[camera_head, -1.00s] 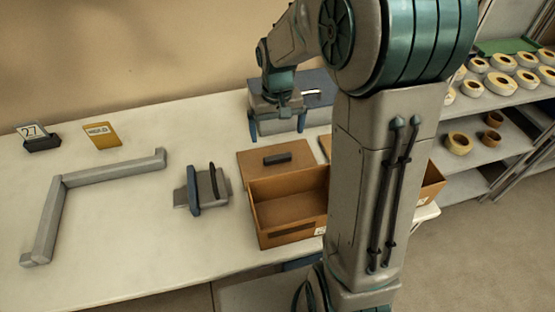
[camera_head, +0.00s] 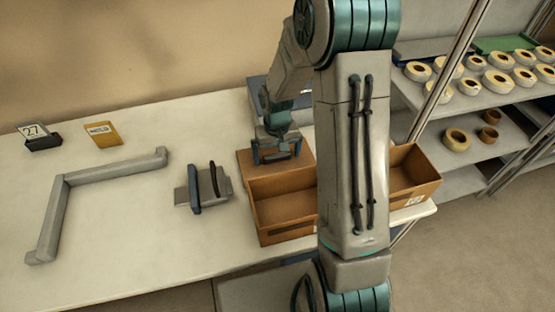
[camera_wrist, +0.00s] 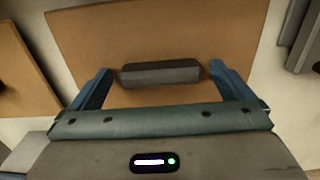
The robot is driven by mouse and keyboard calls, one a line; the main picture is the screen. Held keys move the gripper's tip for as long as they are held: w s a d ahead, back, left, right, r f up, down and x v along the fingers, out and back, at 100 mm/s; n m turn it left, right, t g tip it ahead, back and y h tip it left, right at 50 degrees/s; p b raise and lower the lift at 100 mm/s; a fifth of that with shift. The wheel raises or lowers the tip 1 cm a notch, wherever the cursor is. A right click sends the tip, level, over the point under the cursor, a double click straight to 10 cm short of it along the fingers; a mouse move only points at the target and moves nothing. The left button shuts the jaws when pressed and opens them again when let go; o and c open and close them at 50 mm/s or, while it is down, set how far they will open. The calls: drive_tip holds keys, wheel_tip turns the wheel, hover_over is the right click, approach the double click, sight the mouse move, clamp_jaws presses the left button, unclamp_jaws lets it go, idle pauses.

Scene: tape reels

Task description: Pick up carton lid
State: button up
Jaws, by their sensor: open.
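The carton lid (camera_head: 246,162) is a flat brown panel with a dark grey bar handle, lying behind an open brown carton (camera_head: 284,207). My gripper (camera_head: 277,156) is over the lid, low and close to it. In the wrist view the lid (camera_wrist: 160,28) fills the middle, and its handle (camera_wrist: 160,73) lies between the two blue fingers of my open gripper (camera_wrist: 160,79). A gap shows between each finger and the handle's ends. The height of the fingertips above the lid is hard to tell.
A second brown panel (camera_wrist: 22,75) shows at the wrist view's left. My arm partly hides another open carton (camera_head: 412,178). A grey holder with upright plates (camera_head: 203,188) and an L-shaped grey rail (camera_head: 62,205) stand left. Shelves of tape reels (camera_head: 499,83) are at right.

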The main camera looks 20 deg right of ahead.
drive_tip(key=c, duration=1)
